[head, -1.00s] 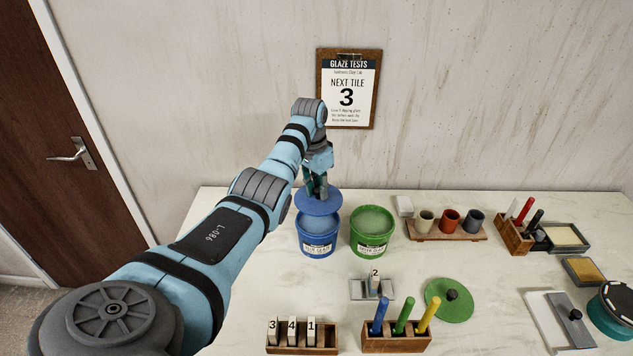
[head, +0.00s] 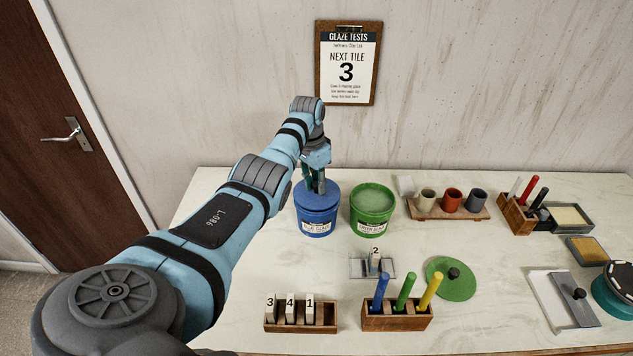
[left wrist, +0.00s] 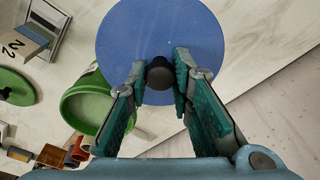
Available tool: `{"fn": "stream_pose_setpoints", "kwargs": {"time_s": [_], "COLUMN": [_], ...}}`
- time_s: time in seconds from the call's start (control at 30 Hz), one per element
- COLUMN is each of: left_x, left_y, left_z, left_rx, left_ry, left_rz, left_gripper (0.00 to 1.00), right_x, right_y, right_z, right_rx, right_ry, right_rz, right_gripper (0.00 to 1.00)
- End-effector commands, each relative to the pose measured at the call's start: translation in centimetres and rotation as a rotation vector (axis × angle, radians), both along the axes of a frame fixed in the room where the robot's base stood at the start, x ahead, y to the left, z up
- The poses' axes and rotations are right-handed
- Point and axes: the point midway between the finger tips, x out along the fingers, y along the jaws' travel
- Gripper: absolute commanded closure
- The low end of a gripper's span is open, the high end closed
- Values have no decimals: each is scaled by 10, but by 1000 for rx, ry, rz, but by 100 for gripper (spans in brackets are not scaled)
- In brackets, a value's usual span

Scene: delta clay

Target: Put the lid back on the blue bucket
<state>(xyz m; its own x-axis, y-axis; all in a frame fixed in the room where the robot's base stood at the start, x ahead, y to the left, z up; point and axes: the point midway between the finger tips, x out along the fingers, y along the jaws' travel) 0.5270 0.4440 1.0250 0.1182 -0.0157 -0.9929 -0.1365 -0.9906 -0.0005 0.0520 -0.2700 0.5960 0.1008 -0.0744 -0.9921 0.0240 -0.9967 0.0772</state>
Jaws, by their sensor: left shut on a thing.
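The blue bucket (head: 317,222) stands upright on the table toward the back, with a label on its front. The blue lid (head: 328,194) sits level on top of its rim in the head view; whether it is fully seated I cannot tell. My left gripper (head: 314,186) is above the lid, shut on its dark knob. In the left wrist view the lid (left wrist: 150,35) is a wide blue disc with the black knob (left wrist: 159,74) between my left fingers (left wrist: 160,80). The lid hides the bucket there. My right gripper is not in view.
An open green bucket (head: 372,215) stands close to the right. Its green lid (head: 451,287) lies on the table. A tile stand (head: 372,267), a tile rack (head: 325,325) and a brush holder (head: 397,321) are in front. A board with cups (head: 448,214) is further right.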

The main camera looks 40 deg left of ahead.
Motion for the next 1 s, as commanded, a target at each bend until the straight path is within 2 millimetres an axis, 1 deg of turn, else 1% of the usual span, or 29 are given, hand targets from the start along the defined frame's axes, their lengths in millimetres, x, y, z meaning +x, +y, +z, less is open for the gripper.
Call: {"fn": "stream_pose_setpoints", "kwargs": {"time_s": [0.27, 0.53, 1.0], "left_x": [0, 0, 0], "left_y": [0, -1, -1], "left_z": [1, 2, 1], "left_rx": [0, 0, 0], "left_ry": [0, 0, 0], "left_rz": [0, 0, 0], "left_gripper": [100, 100, 100], "right_x": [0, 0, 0], "right_y": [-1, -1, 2], "right_z": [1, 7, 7], "right_rx": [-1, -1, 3], "right_ry": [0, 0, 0], "right_rz": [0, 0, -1], "right_gripper": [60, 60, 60]}}
